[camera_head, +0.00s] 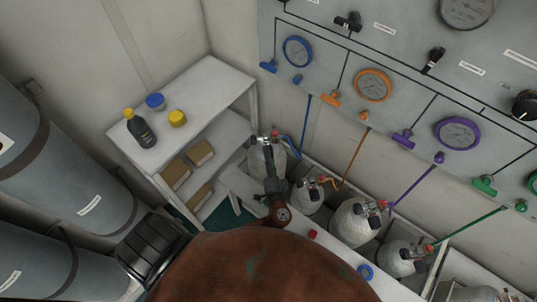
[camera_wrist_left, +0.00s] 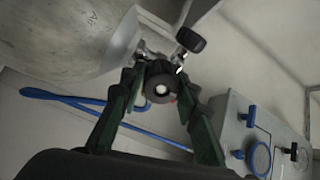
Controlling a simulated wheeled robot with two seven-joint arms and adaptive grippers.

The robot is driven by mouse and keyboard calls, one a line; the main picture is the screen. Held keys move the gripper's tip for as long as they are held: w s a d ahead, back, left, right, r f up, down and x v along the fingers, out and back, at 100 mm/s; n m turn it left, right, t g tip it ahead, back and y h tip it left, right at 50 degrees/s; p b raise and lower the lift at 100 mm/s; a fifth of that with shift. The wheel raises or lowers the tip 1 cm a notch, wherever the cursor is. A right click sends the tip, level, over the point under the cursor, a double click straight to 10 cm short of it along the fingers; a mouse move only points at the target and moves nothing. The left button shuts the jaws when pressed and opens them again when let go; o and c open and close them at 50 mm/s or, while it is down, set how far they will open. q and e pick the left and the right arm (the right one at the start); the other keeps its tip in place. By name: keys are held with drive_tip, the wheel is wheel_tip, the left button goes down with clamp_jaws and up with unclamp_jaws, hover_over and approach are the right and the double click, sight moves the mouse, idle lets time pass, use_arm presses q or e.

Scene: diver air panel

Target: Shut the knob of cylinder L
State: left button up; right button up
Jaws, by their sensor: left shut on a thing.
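The leftmost white cylinder (camera_head: 260,160), with the blue hose, stands in the rack in the head view; I cannot read a letter on it. My left gripper (camera_head: 270,146) reaches its valve and hides part of the cylinder. In the left wrist view my left gripper (camera_wrist_left: 158,92) has its two dark green fingers on either side of a round dark knob (camera_wrist_left: 160,82) with a pale centre, and is shut on it. A second black knob (camera_wrist_left: 190,39) sticks out beyond it. The cylinder body (camera_wrist_left: 65,35) fills the upper left there. My right gripper is in neither view.
More cylinders (camera_head: 356,222) with orange, purple and green hoses stand close by on the right. The wall panel (camera_head: 330,65) with gauges rises behind. A shelf (camera_head: 205,85) with bottles and boxes stands left. The blue hose (camera_wrist_left: 65,98) passes behind the gripper.

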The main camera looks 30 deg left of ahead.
use_arm(q)
drive_tip(key=m+p, duration=0.1)
drive_tip(key=m, duration=0.3)
drive_tip(key=shift+r+m+p, duration=0.15)
drive_tip(key=shift+m+p, duration=0.15)
drive_tip(key=shift+m, duration=0.1)
drive_tip(key=m+p, duration=0.1)
drive_tip(key=m, duration=0.2)
drive_tip(key=m+p, duration=0.1)
drive_tip(key=m, duration=0.1)
drive_tip(key=shift+m+t+h+p, duration=0.3)
drive_tip(key=shift+m+h, duration=0.1)
drive_tip(key=m+p, duration=0.3)
drive_tip(key=m, duration=0.2)
drive_tip(key=shift+m+p, duration=1.2)
drive_tip(key=shift+m, duration=1)
drive_tip(key=shift+f+h, duration=0.2)
drive_tip(key=shift+h, duration=0.1)
drive_tip(key=o, duration=1.2)
drive_tip(key=shift+c, duration=0.2)
drive_tip(key=v, duration=1.2)
